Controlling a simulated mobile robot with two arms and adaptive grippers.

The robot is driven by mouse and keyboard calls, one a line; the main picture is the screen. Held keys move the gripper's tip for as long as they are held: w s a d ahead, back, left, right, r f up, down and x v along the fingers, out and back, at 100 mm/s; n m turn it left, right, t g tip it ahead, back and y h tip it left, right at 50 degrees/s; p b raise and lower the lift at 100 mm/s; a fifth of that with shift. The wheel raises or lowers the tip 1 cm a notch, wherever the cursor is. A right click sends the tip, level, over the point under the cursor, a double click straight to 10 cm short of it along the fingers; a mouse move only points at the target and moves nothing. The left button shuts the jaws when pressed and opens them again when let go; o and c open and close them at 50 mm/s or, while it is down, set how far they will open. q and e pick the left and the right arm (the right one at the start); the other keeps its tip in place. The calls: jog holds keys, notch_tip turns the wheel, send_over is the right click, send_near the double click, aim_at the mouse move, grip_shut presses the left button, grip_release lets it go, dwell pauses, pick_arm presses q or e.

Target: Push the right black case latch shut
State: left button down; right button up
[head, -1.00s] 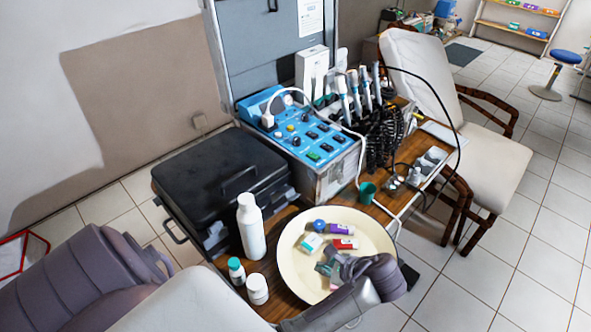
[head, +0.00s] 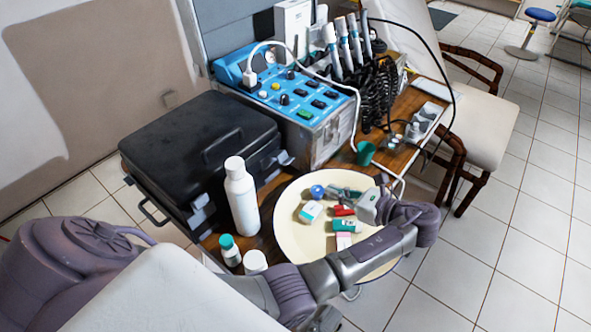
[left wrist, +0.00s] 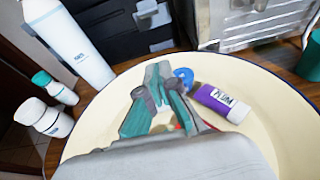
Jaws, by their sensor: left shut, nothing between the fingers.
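The black case (head: 190,140) lies closed on the wooden table at the left. Its right latch (head: 284,158) is a small grey piece on the front face, seen past the white bottle; I cannot tell how far it is open. A grey latch also shows at the top of the left wrist view (left wrist: 152,14). The left latch (head: 200,206) is on the same face. My left gripper (head: 332,190) is above the cream plate, shut and empty, pointing toward the case side and apart from the latch. Its fingers show in the left wrist view (left wrist: 158,72). My right gripper is out of view.
The cream plate (head: 292,239) holds small boxes, a blue item and a purple tube (left wrist: 223,103). A tall white bottle (head: 242,200) stands before the case, with two small bottles (head: 230,250) nearby. The blue-panelled dental unit (head: 298,103) stands right of the case.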

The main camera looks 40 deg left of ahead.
aim_at(280, 158)
pick_arm(q)
jog(key=x, duration=0.9)
jog(key=shift+a+f, duration=0.1)
jog(key=shift+a, duration=0.3)
jog(key=shift+w+a+r+p, duration=0.1)
jog(key=shift+a+r+p, duration=0.4)
jog(key=shift+r, duration=0.35)
jog(key=shift+a+r+p, duration=0.3)
jog(key=shift+a+r, duration=0.35)
jog(key=shift+r, duration=0.2)
